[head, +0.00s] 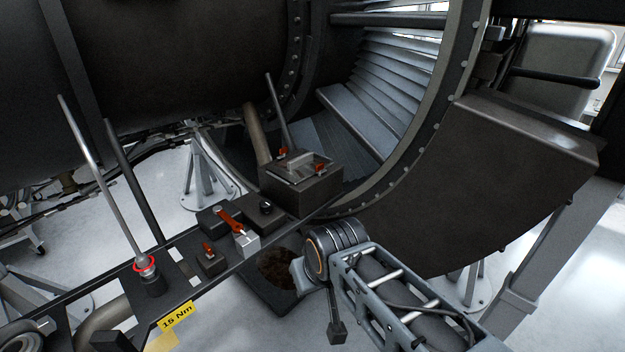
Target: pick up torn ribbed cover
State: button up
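I cannot pick out a torn ribbed cover for certain. A dark box (301,190) on the bench rail has a small grey piece and red clips on its top, but I see no clear tear there. My arm comes in from the lower right, and its dark banded joint stands right of the rail, apart from the box. A small dark end piece (337,332) hangs below that joint and may be part of my gripper. Its fingers cannot be made out, and nothing held shows.
Small dark blocks with red levers (231,218) line the rail. A tall rod (95,175) with a red ring stands at left. A dark tray (255,293) with a brown round opening lies below. The engine casing (190,65) fills the back; a curved panel (500,180) hangs at right.

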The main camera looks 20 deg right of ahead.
aim_at(297, 168)
jog(key=u, duration=0.15)
jog(key=k, duration=0.4)
jog(key=z, duration=0.8)
jog(key=i, duration=0.7)
jog(key=u, duration=1.95)
jog(key=i, duration=0.5)
jog(key=u, duration=0.05)
